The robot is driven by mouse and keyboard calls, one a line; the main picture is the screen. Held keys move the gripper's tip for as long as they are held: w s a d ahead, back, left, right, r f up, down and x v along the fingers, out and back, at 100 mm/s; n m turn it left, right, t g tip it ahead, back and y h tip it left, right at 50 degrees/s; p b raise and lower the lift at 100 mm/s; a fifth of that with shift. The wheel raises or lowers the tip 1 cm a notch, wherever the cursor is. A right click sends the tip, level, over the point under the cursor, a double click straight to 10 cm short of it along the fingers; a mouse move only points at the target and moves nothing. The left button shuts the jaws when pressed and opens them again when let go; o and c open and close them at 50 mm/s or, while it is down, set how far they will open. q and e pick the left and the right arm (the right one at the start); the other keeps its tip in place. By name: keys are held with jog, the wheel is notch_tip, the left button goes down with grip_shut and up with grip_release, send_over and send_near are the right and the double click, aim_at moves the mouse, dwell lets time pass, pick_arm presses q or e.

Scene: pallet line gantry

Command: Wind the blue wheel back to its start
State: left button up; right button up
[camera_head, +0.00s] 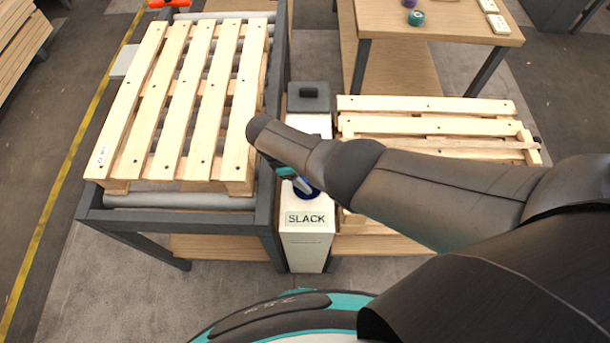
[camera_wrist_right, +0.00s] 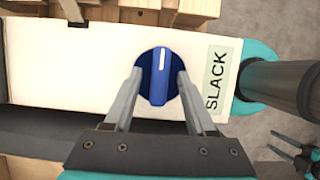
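The blue wheel (camera_wrist_right: 159,77) is a round dial with a raised bar and a white mark on the bar. It is on the white top of a narrow box (camera_wrist_right: 105,56) marked SLACK. In the head view the wheel (camera_head: 306,187) is partly hidden by my right arm. My right gripper (camera_wrist_right: 161,74) is open, one finger on each side of the bar, with blue showing between bar and fingers. Whether the fingers touch the wheel's rim I cannot tell. My left gripper (camera_wrist_right: 271,143) shows small at the wrist view's lower right, its fingers apart and empty. It is outside the head view.
A wooden pallet (camera_head: 190,100) lies on the roller frame (camera_head: 265,215) left of the box. Another pallet (camera_head: 425,105) lies to the right. A dark grey block (camera_head: 308,96) is at the box's far end. A table (camera_head: 435,25) stands at the back right.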

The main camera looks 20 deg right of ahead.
jog(key=p+v, duration=0.6)
jog(key=v, duration=0.9)
jog(key=shift+p, duration=0.35)
jog(key=shift+r, duration=0.1)
